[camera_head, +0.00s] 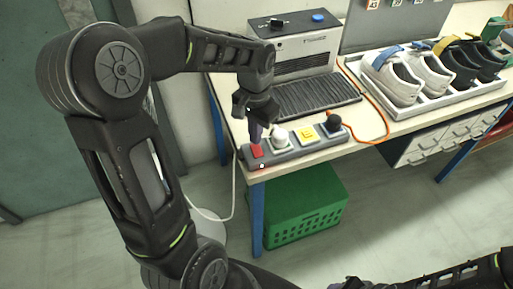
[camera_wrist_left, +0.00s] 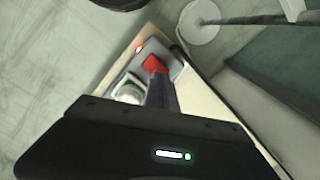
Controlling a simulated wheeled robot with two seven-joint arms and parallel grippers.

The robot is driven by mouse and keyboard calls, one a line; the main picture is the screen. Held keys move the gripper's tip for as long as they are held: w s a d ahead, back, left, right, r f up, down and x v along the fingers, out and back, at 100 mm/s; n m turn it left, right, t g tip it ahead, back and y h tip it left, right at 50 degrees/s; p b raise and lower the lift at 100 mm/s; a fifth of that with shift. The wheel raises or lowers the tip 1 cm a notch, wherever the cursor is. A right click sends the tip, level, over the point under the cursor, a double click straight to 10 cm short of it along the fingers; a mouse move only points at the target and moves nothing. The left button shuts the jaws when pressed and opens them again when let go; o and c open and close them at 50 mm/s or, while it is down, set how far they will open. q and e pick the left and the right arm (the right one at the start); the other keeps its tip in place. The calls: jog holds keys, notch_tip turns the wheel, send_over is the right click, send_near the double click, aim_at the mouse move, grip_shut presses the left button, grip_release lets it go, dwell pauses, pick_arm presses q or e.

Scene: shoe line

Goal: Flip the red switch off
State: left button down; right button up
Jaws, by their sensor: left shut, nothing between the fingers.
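The red switch (camera_head: 257,152) sits at the left end of a grey power strip (camera_head: 293,156) on the table's front left corner. In the left wrist view the red switch (camera_wrist_left: 154,64) shows just past the fingertips, with a small orange-red light (camera_wrist_left: 139,49) glowing at the strip's end. My left gripper (camera_head: 256,138) is shut and empty, its fingers pointing down right at the switch. In the left wrist view the fingertips (camera_wrist_left: 158,80) overlap the switch's near edge; I cannot tell whether they touch it. My right gripper is not in view.
A white plug (camera_head: 280,139), a yellow plug (camera_head: 306,134) and a black plug (camera_head: 334,122) sit along the strip. Behind stands a grey machine (camera_head: 301,51) with a dark ribbed belt. A tray of shoes (camera_head: 431,105) is at right. A green crate (camera_head: 306,210) is under the table.

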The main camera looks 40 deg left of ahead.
pick_arm(q)
jog(key=shift+f+b, duration=1)
jog(key=shift+f, duration=0.3)
dwell(0.5)
jog(key=shift+r+p, duration=2.8)
jog(key=shift+r, duration=0.75)
